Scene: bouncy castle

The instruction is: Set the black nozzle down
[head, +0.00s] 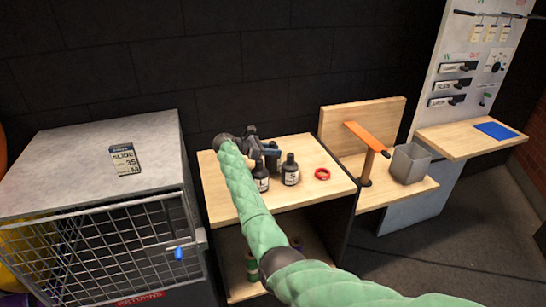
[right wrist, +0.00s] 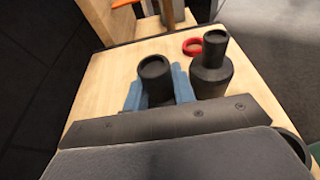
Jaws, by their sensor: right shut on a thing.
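My right gripper (head: 268,152) is over the wooden table (head: 325,190), toward its back left. In the right wrist view its blue fingers (right wrist: 158,92) are shut on the black nozzle (right wrist: 155,72), a short dark cylinder with a round top. Its lower part is hidden by the gripper, and I cannot tell whether it touches the table. In the head view I cannot pick the nozzle out clearly from the dark gripper. My left gripper is not in view.
Two black bottles, one (head: 290,172) right of the other (head: 261,179), stand close to the gripper. A red ring (head: 322,174) lies right of them. The table's front right is clear. A wire cage (head: 100,195) stands left; an orange-topped stand (head: 369,140) and grey bin (head: 409,163) are right.

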